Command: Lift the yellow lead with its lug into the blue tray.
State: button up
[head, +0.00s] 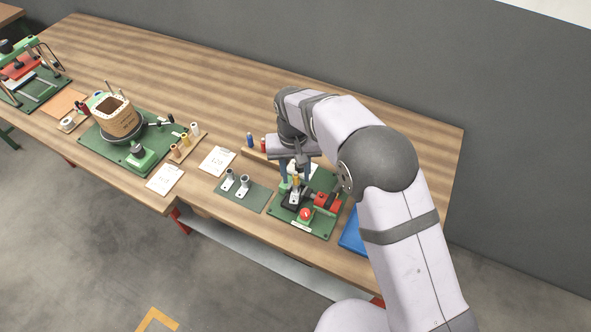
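My gripper (294,174) points down over a green board (318,228) on the front right part of the table. A small yellow piece (296,181), which looks like the yellow lead, stands upright just below or between the fingers. The view is too small to tell whether the fingers touch it. Its lug is not clear; dark and metal fixture parts (293,198) sit under it. The blue tray (352,233) lies right of the green board at the table's front edge, partly hidden by my arm.
Red blocks (326,202) and a red round knob (306,214) stand on the board beside the gripper. A rack with blue and red pieces (256,146) is behind left. The table's back is clear.

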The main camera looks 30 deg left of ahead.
jog(key=shift+c, duration=0.6)
grip_shut()
jog(key=shift+w+a+r+p, duration=0.1)
jog(key=shift+r+p, duration=0.4)
jog(key=shift+r, duration=0.2)
jog(key=shift+w+a+r+p, duration=0.1)
jog(key=shift+r+p, duration=0.4)
jog(key=shift+r, duration=0.15)
jog(key=shift+r+p, duration=0.9)
jog(key=shift+r, duration=0.4)
jog(key=shift+s+d+r+p, duration=0.2)
jog(key=shift+r+p, duration=0.25)
jog(key=shift+r, duration=0.15)
jog(key=shift+r+p, duration=1.9)
jog(key=shift+r, duration=0.5)
